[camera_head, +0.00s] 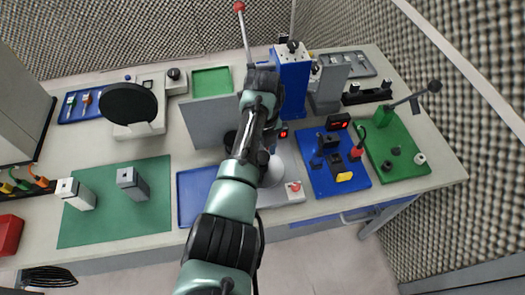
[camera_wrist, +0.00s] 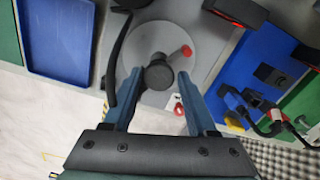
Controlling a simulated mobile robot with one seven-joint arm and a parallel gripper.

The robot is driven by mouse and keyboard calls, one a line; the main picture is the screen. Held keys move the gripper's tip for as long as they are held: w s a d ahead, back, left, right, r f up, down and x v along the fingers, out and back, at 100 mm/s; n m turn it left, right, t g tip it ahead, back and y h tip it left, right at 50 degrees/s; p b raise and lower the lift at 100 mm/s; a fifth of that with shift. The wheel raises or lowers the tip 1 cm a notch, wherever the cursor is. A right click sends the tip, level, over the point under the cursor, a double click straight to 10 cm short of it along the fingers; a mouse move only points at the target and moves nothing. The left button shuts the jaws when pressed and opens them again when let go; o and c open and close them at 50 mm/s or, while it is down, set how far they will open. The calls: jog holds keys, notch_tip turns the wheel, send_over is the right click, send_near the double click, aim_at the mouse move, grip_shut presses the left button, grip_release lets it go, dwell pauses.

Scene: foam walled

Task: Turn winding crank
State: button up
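In the wrist view, a flat grey disc (camera_wrist: 146,38) lies below my gripper, with a dark round knob (camera_wrist: 158,75) and a smaller red knob (camera_wrist: 186,51) at it. This looks like the winding crank; which knob is its handle I cannot tell for sure. My gripper (camera_wrist: 158,84) is open, its two blue fingers on either side of the dark knob, with gaps visible. Whether they are level with the knob is unclear. In the head view, the disc (camera_head: 273,172) shows partly beside my arm, which hides the fingers and the dark knob.
A blue tray (camera_wrist: 62,40) lies left of the disc. A blue board (camera_head: 325,182) with dark blocks and cables lies right. A grey upright panel (camera_head: 205,122) stands behind. A dark curved piece (camera_wrist: 117,60) passes near the left finger.

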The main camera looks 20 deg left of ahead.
jog(key=shift+o, duration=1.2)
jog(key=shift+s, duration=0.1)
jog(key=shift+f, duration=0.1)
notch_tip(320, 180, up, 13)
jog(key=b, duration=0.1)
jog(key=shift+b, duration=0.35)
